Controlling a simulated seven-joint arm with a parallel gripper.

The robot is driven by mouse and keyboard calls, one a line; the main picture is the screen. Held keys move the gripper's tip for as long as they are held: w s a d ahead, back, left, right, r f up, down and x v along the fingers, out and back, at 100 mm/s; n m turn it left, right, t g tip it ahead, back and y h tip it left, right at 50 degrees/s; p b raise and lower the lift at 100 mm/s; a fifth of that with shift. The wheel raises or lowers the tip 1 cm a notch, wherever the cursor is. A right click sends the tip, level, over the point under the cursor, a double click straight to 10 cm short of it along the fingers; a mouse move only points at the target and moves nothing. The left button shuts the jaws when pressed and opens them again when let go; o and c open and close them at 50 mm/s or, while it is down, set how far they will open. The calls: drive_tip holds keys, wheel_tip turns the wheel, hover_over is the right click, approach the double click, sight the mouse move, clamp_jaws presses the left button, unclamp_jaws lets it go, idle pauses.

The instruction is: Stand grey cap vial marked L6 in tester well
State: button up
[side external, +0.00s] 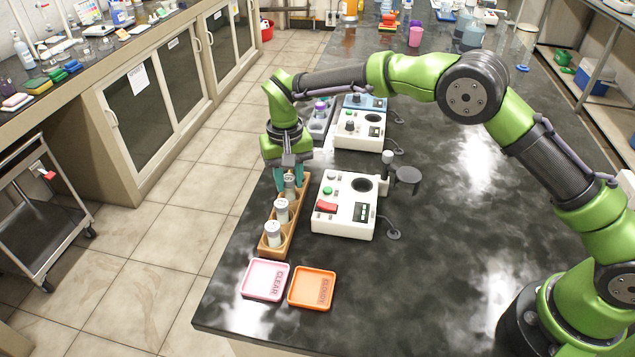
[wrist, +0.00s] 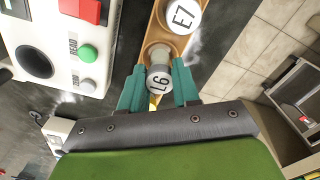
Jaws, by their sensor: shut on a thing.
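In the side external view my gripper (side external: 289,180) points down at the far end of the wooden rack (side external: 290,223), shut on the vial (side external: 290,188). I cannot tell whether the vial's base is still in the rack. The white tester (side external: 342,222) stands just right of the rack, with a dark round well (side external: 362,186) on top. The well (wrist: 35,61) also shows at left in the wrist view.
Two white-capped vials (side external: 282,207) (side external: 273,231) stand in the rack; one is marked E7 (wrist: 183,16). A pink CLEAR tray (side external: 250,291) and an orange CLOUDY tray (side external: 298,301) lie in front. Another white device (side external: 360,142) stands behind the tester. Bench right of it is mostly clear.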

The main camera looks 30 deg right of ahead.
sight(290, 176)
drive_tip(key=shift+r, duration=3)
drive_tip(key=shift+w+d+r, duration=0.1)
drive_tip(key=shift+d+r, duration=0.1)
drive_tip(key=s+d+r+m, duration=0.2)
drive_tip(key=s+d+r, duration=0.15)
drive_tip(key=d, duration=0.55)
drive_tip(key=shift+m, duration=0.3)
drive_tip(key=shift+s+d+f, duration=0.7)
drive_tip(key=shift+d+f, duration=0.05)
drive_tip(key=shift+f, duration=0.35)
drive_tip(key=shift+s+d+f, duration=0.65)
drive_tip(key=shift+d+f, duration=0.15)
drive_tip(key=shift+f, duration=0.3)
drive_tip(key=shift+s+d+f, duration=0.7)
drive_tip(key=shift+d+f, duration=0.05)
drive_tip(key=shift+f, duration=0.35)
drive_tip(key=shift+f, duration=1.7)
